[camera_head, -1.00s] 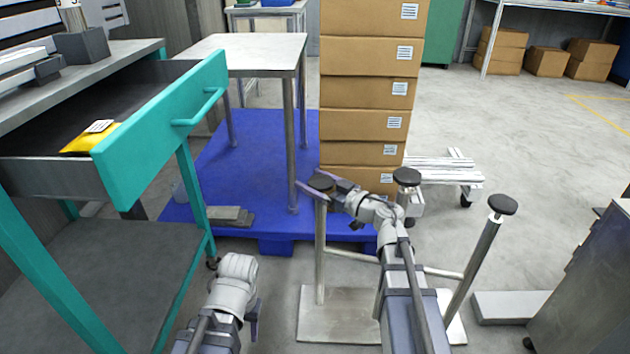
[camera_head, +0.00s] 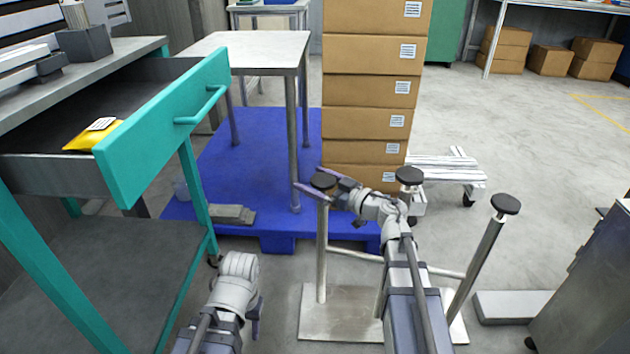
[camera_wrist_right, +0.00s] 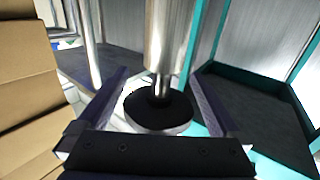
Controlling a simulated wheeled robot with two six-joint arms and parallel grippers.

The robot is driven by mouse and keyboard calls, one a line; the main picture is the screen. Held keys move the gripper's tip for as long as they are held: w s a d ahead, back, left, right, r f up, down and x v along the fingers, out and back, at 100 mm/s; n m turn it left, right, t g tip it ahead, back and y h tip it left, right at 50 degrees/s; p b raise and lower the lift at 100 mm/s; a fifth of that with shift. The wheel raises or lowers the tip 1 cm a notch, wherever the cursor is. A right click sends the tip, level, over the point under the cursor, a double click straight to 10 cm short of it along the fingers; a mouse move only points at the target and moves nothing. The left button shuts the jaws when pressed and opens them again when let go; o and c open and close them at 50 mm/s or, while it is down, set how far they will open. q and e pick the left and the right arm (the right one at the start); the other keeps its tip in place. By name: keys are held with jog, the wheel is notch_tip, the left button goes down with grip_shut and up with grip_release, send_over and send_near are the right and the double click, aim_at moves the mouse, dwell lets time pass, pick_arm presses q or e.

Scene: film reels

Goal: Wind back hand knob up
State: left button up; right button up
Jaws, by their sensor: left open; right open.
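A metal stand with a flat base plate (camera_head: 320,328) carries three upright posts with round black knobs on top. The left knob (camera_head: 323,180) is at my right gripper (camera_head: 330,182); the middle knob (camera_head: 409,175) and the right knob (camera_head: 505,204) stand free. In the right wrist view, a black knob (camera_wrist_right: 158,112) on a metal post lies between the two spread fingers of my right gripper (camera_wrist_right: 160,102), with gaps at both sides. My left gripper (camera_head: 257,315) hangs low at the left, pointing down and partly hidden by its own wrist; I see nothing in it.
A teal workbench (camera_head: 105,310) with its drawer (camera_head: 150,135) pulled out stands at the left. A blue pallet (camera_head: 245,165), a metal table (camera_head: 245,50) and stacked cartons (camera_head: 365,95) are behind the stand. A grey cabinet (camera_head: 595,285) is at the right.

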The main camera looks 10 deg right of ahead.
jog(key=v, duration=0.8)
